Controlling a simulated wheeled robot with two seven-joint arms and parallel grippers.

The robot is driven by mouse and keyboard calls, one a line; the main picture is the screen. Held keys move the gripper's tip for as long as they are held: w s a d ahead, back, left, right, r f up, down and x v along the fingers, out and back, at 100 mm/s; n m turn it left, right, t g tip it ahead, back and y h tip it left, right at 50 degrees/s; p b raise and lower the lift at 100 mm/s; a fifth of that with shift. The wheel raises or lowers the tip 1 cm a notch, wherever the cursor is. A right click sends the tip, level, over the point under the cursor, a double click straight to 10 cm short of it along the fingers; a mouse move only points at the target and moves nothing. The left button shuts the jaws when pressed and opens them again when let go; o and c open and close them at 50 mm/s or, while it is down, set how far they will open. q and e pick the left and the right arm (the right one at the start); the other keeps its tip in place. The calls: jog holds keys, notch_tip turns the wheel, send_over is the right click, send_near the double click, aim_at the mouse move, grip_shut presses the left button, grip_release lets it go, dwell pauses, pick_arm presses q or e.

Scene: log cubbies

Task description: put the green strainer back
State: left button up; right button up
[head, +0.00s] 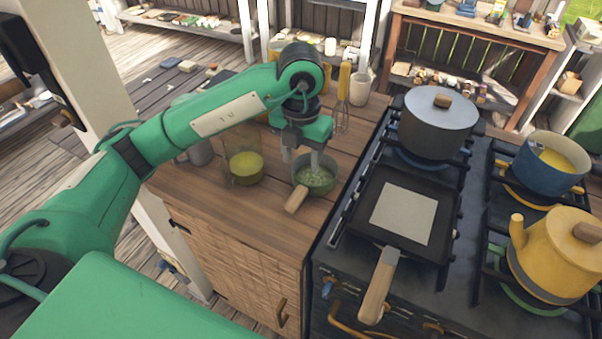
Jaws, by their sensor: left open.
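The green strainer (315,182) is a small round bowl with a short wooden handle (297,199) pointing to the front left. It sits on the wooden counter (240,215), left of the stove. My left gripper (301,160) points down right over the strainer, with its fingers apart at the bowl's back rim. I cannot tell whether a finger touches the rim. My right gripper is out of the picture.
A glass jar with yellow-green contents (246,169) stands close left of the strainer. A whisk (342,118) and a pale mug (361,88) are behind. The stove holds a square pan (382,245), a lidded pot (437,130), a blue pot (550,178) and a yellow kettle (552,250). The counter's front is clear.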

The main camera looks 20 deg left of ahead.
pick_arm(q)
notch_tip(320, 180, up, 2)
jog(key=shift+r, duration=0.25)
dwell(0.4)
